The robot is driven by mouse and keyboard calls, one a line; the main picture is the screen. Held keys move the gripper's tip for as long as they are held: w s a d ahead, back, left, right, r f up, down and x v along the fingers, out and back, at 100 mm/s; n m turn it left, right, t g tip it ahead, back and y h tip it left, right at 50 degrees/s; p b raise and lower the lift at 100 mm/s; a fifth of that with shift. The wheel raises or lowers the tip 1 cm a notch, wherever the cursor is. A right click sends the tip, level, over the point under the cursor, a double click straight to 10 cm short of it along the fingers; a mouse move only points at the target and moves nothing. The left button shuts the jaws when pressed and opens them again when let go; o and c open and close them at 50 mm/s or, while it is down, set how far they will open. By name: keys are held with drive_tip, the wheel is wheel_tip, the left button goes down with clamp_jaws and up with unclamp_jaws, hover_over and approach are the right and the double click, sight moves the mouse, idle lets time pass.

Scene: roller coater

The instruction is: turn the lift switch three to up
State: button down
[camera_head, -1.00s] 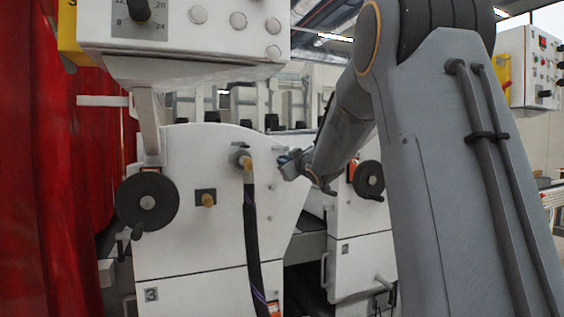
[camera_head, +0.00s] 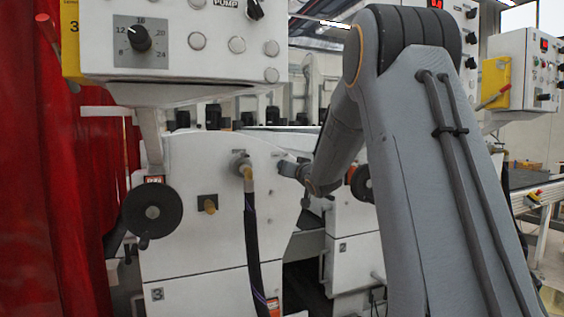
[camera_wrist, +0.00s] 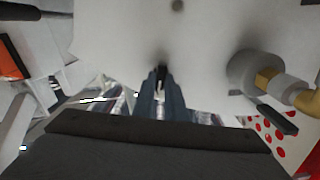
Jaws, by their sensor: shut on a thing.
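The white machine unit marked 3 (camera_head: 200,250) stands in the middle of the head view. My gripper (camera_head: 281,166) is at the upper right of its side panel, right of the hose fitting. In the wrist view, my gripper's dark blue fingers (camera_wrist: 160,84) are close together against the white panel. They are shut on a small dark part (camera_wrist: 161,70), apparently the lift switch. Its tip barely shows between the fingertips, and its up or down position cannot be told. In the head view the switch is hidden by my gripper.
A brass hose fitting (camera_wrist: 268,78) sticks out close to the right of the fingers in the wrist view. A black hose (camera_head: 252,235) hangs from it. A handwheel (camera_head: 152,209) is at left. A control box (camera_head: 180,45) overhangs above. Unit 2 (camera_head: 352,262) stands behind.

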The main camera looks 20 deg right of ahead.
drive_tip(key=shift+f+m+p, duration=0.25)
drive_tip(key=shift+m+p, duration=0.5)
drive_tip(key=shift+m, duration=0.55)
drive_tip(key=shift+f, duration=0.1)
drive_tip(key=c, duration=1.8)
unclamp_jaws()
drive_tip(key=shift+w+a, duration=0.1)
drive_tip(key=shift+a, duration=0.05)
drive_tip(key=shift+r, duration=0.2)
drive_tip(key=s+b, duration=0.2)
drive_tip(key=s, duration=0.6)
